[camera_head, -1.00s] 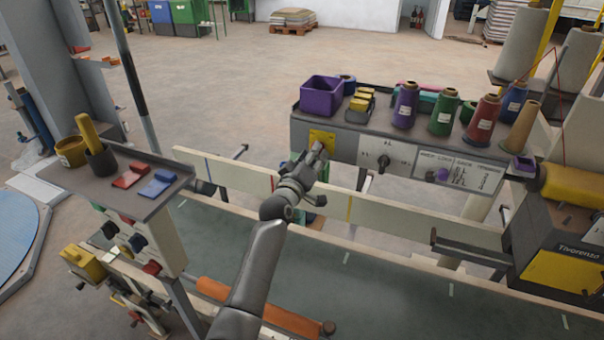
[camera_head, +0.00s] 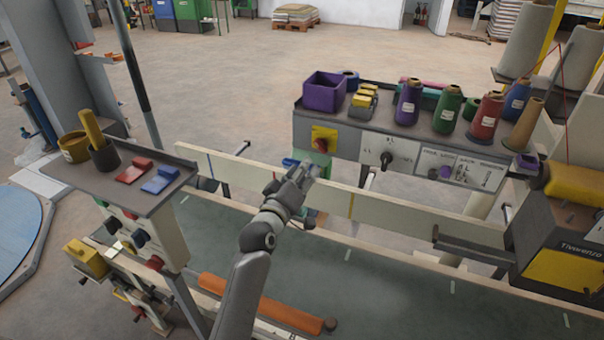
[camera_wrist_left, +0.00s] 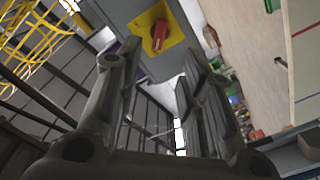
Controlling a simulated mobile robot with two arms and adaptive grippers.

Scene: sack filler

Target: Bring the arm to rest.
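My left arm reaches in from the bottom of the head view over the green belt. Its gripper (camera_head: 306,174) hangs in front of and a little below the red rotary knob (camera_head: 321,145) on its yellow plate (camera_head: 327,133). In the left wrist view the two fingers (camera_wrist_left: 158,85) stand apart with nothing held between them. The red knob (camera_wrist_left: 160,34) shows beyond the fingertips, apart from them. My right gripper is in neither view.
The control box carries a purple bin (camera_head: 323,95) and several thread cones (camera_head: 446,110). A pale rail (camera_head: 385,208) runs close under the gripper. A small shelf (camera_head: 150,200) stands left, a yellow-black machine (camera_head: 560,235) right.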

